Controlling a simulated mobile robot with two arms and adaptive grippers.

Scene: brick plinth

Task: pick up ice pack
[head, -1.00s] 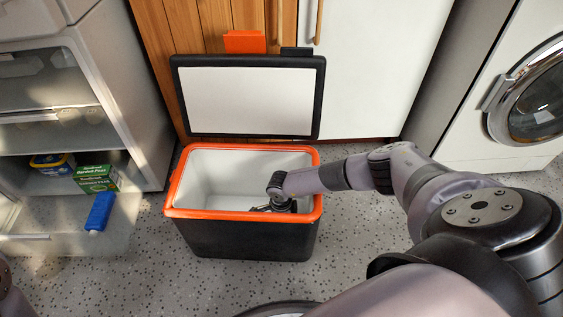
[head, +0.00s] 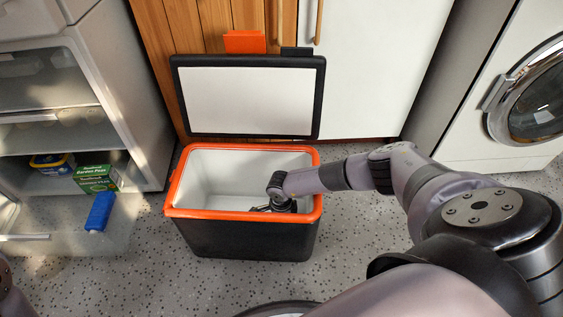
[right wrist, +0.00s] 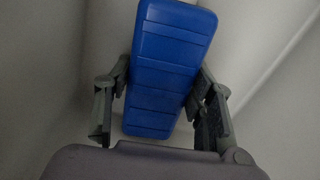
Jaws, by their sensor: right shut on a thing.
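A blue ice pack (right wrist: 165,75) with ridges across it is between the fingers of my right gripper (right wrist: 163,85) in the right wrist view. The fingers are shut on its two sides. In the head view my right gripper (head: 276,206) reaches down inside the open cool box (head: 212,214), and the pack there is hidden by the box's front wall. Another blue pack (head: 100,211) leans at the front of the open fridge-freezer at the left. My left gripper is out of view.
The cool box has an orange rim, and its lid (head: 250,98) stands open at the back. A green garden peas box (head: 97,179) and a blue-yellow tub (head: 52,163) sit in the freezer (head: 130,150). A washing machine (head: 500,110) stands right.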

